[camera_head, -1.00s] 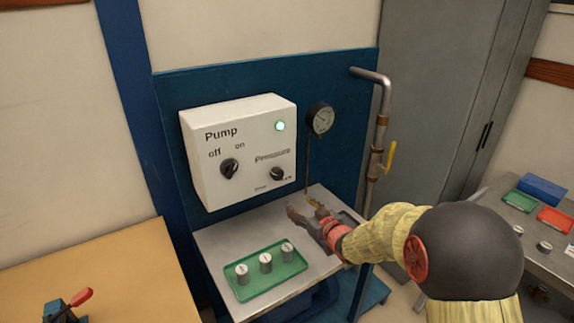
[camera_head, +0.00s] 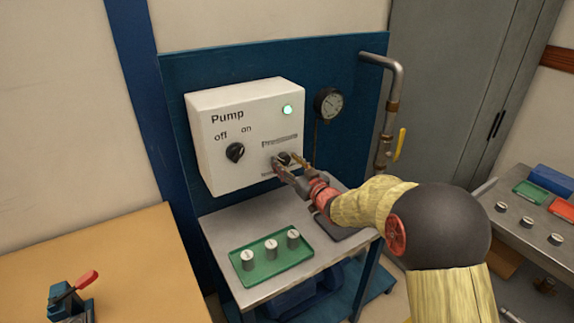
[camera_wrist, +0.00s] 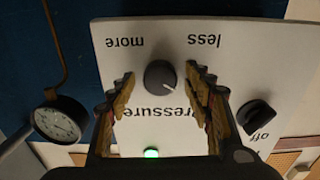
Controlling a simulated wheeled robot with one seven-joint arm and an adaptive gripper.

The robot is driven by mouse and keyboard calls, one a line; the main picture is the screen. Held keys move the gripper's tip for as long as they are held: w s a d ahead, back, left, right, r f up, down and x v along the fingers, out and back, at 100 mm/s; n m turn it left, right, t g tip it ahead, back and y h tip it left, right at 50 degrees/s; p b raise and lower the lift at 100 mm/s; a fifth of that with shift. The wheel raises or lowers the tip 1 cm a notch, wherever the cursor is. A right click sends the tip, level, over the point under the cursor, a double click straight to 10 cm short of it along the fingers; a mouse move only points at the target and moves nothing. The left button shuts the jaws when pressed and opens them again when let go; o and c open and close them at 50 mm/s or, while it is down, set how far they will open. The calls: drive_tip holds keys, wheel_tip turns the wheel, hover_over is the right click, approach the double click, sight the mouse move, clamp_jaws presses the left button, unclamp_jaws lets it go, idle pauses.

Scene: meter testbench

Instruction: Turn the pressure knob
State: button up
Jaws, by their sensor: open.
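The pressure knob (camera_head: 284,158) is a round black knob at the lower right of the white pump box (camera_head: 222,108). In the wrist view the pressure knob (camera_wrist: 160,76) sits between my two spread fingers, with a gap on each side; the labels "more" and "less" show upside down around it. My gripper (camera_head: 285,166) is open in front of the box at the knob, and its fingers (camera_wrist: 160,90) partly cover the word "Pressure". The head view shows the fingers close to the box face; I cannot tell how far they reach around the knob.
The pump switch (camera_head: 235,153) is left of the pressure knob. A green lamp (camera_head: 287,110) glows above. A gauge (camera_head: 328,103) and a pipe with a yellow valve handle (camera_head: 400,143) are at right. A green tray (camera_head: 240,262) with weights stands below on the metal table.

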drive_tip(key=shift+w+a, duration=0.1)
drive_tip(key=shift+c, duration=0.9)
drive_tip(key=c, duration=1)
